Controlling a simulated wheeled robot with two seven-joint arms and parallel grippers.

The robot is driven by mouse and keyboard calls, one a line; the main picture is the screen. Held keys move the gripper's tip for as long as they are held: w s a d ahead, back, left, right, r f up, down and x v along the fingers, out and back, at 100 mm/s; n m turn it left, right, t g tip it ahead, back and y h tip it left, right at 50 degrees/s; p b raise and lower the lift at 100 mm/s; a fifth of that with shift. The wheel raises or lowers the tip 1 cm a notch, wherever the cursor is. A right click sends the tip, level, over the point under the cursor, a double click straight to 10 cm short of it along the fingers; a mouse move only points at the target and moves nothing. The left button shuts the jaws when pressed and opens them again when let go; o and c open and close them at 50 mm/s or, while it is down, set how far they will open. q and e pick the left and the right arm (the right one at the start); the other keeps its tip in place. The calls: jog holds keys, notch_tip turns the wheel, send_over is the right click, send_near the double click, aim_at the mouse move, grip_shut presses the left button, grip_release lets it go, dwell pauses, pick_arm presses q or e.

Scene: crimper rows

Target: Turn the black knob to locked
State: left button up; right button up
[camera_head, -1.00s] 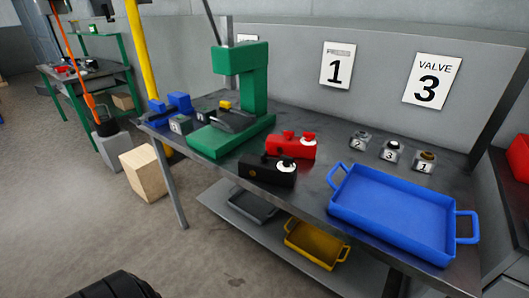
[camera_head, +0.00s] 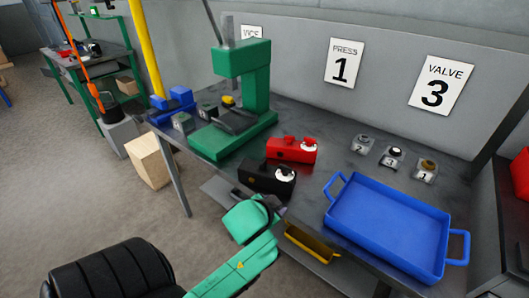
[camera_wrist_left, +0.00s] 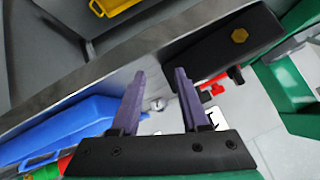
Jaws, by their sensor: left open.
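A black block (camera_head: 258,177) sits near the front edge of the workbench in the head view, with a round white dial (camera_head: 285,174) on its right end. The knob is too dark and small to tell its setting. My left gripper (camera_wrist_left: 158,78) is open and empty, near the bench's front edge and apart from the block.
A red block (camera_head: 285,150) with red knobs and a white dial stands just behind the black one. A green press (camera_head: 258,90) is behind left. A blue tray (camera_head: 385,215) is to the right. Several small numbered pieces (camera_head: 392,157) lie behind it.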

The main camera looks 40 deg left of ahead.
pick_arm(q)
jog(key=w+d+r+m+t+h, duration=0.2)
jog(key=w+r+m+t, duration=0.25)
jog(key=r, duration=0.75)
jog(key=w+d+r+m+t+h, duration=0.2)
jog(key=w+d+r+m+t, duration=0.25)
jog(key=r, duration=0.65)
jog(key=s+d+r+m+g+h, duration=0.1)
jog(key=d+r+m+h, duration=0.65)
jog(key=m+h, duration=0.55)
jog(key=m+g+y, duration=0.7)
jog(key=g+y, duration=0.6)
jog(key=y, duration=0.3)
send_near(263, 160)
jog(key=p+x, duration=0.2)
jog(key=x, duration=0.6)
jog(key=shift+d+p, duration=0.1)
jog(key=shift+p, duration=0.25)
jog(key=shift+w+f, duration=0.1)
jog(key=shift+f, duration=0.15)
grip_shut()
